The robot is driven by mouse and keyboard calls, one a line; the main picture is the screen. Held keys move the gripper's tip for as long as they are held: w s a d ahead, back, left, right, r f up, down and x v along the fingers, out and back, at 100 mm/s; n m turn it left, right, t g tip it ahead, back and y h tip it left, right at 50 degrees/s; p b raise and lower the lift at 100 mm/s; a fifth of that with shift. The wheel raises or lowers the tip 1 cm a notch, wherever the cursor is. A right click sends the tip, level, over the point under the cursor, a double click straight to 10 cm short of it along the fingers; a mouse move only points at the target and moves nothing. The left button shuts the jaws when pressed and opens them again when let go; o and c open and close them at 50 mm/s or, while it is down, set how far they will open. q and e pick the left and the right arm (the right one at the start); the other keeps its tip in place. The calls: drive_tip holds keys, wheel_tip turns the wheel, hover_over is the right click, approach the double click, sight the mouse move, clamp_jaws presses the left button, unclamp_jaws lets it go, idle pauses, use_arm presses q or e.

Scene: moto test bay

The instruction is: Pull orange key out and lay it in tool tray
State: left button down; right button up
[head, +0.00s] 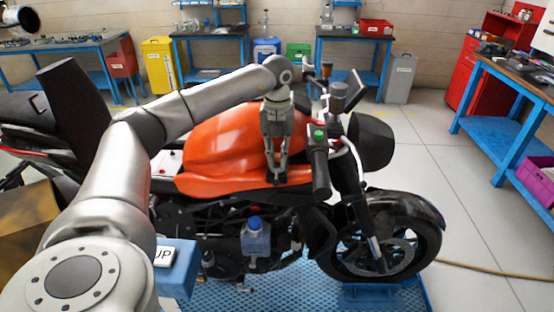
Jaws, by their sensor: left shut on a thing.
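My left gripper (278,178) points down at the front of the orange tank of the motorcycle (225,150), beside the handlebar. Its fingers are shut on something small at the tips. The orange key is too small and too hidden by the fingers to make out against the orange tank; the gripped spot fits it. I cannot make out whether the key is still seated. No tool tray can be told for sure in this view. My right gripper is not in view.
The handlebar grip (319,172) with a green button is close to the right of my fingers. A blue box (178,272) labelled "UP" is at the lower left. A blue workbench (510,115) stands right. The floor between bench and motorcycle is clear.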

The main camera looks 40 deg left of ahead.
sight(277, 155)
use_arm(q)
drive_tip(key=shift+r, duration=0.15)
drive_tip(key=shift+r+p, duration=0.8)
drive_tip(key=shift+r, duration=0.05)
drive_tip(key=shift+r+p, duration=1.75)
drive_tip(key=shift+r, duration=0.3)
drive_tip(key=shift+f, duration=0.1)
